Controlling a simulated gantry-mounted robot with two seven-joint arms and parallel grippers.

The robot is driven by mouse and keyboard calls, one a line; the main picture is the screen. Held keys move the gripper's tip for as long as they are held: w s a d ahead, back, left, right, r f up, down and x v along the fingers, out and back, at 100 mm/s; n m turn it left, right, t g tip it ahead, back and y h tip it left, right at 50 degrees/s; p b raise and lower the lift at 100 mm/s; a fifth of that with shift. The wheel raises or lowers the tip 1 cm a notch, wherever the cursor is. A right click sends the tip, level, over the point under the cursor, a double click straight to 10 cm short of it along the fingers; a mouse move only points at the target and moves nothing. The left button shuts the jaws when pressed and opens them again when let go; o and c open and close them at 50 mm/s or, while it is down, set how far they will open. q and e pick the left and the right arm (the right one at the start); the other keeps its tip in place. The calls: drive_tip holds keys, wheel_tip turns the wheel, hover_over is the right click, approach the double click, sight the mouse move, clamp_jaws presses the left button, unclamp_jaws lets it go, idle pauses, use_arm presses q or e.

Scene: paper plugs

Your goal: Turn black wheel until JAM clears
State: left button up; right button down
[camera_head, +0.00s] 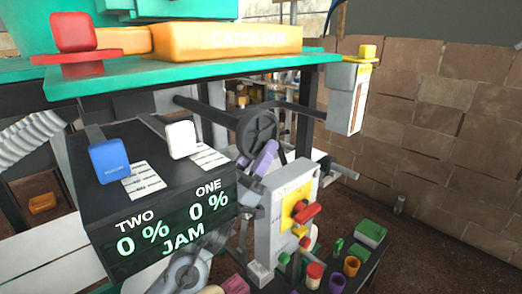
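The black wheel (257,130) is a dark spoked handwheel on the machine, under the green table top, near the middle of the head view. My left gripper (262,157), with purple fingers, is at the lower edge of the wheel. It overlaps the rim in the picture; I cannot tell whether it touches or grips it. Its finger gap is hidden. The dark display box (165,229) reads TWO 0 %, ONE 0 % and JAM in pale letters. My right gripper is not in view.
A blue lever (108,161) and a white lever (181,140) top the display box. A grey control box (286,215) with red and yellow switch stands right of my arm. An orange CATCH PAN (228,42) sits on the green table top (185,67). Colored pieces lie lower right.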

use_arm(q)
drive_tip(key=shift+w+d+r, duration=0.1)
drive_tip(key=shift+d+r, duration=0.1)
drive_tip(key=shift+a, duration=0.1)
